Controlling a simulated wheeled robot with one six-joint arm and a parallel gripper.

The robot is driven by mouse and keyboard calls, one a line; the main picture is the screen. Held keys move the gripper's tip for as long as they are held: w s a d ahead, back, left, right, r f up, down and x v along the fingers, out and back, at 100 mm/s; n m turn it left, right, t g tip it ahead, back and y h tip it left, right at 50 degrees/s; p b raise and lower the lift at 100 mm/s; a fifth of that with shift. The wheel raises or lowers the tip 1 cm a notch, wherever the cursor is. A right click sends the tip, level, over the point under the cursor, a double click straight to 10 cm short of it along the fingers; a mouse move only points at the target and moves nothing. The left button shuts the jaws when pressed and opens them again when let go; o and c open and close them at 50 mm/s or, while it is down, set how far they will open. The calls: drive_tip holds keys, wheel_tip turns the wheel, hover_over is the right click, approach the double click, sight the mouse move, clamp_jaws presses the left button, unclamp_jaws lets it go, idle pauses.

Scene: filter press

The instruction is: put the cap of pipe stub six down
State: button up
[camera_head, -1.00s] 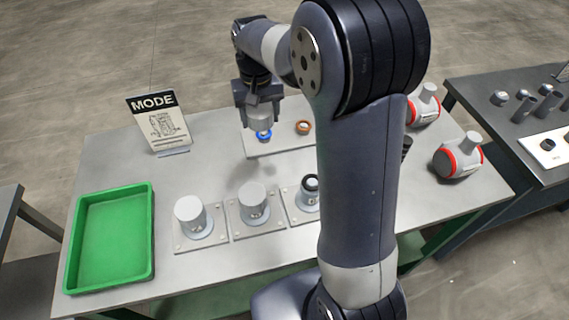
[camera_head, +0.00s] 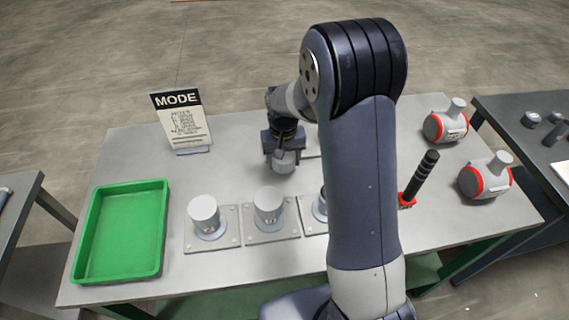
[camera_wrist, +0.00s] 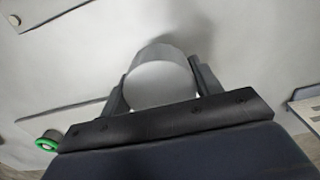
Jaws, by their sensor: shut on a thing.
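My gripper (camera_head: 284,158) is shut on a light grey round cap (camera_head: 285,163), which hangs between the jaws behind the row of pipe stubs. The cap shows in the wrist view (camera_wrist: 160,82) with a finger on each side. Whether it touches the table I cannot tell. The left stub (camera_head: 206,216) and the middle stub (camera_head: 268,207) stand upright on square plates, with wide grey tops. The right stub (camera_head: 319,206) is partly hidden by my arm. Their numbers are too small to read.
A green tray (camera_head: 76,245) lies at the table's left. A MODE sign (camera_head: 180,122) stands at the back. A black-handled tool (camera_head: 420,178) and two red-ringed grey fittings (camera_head: 485,178) are at the right. A green-ringed piece (camera_wrist: 48,140) shows in the wrist view. Bare table surrounds the gripper's left side.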

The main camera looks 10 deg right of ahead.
sight(284, 169)
wheel_tip(284, 169, down, 2)
drive_tip(key=shift+f, duration=0.25)
drive_tip(key=shift+f, duration=0.1)
drive_tip(key=shift+f+b, duration=0.5)
drive_tip(key=o, duration=0.9)
drive_tip(key=shift+s+a+f, duration=0.1)
drive_tip(key=shift+s, duration=0.05)
drive_tip(key=shift+f, duration=0.1)
wheel_tip(284, 169, up, 14)
drive_tip(key=shift+f, duration=0.15)
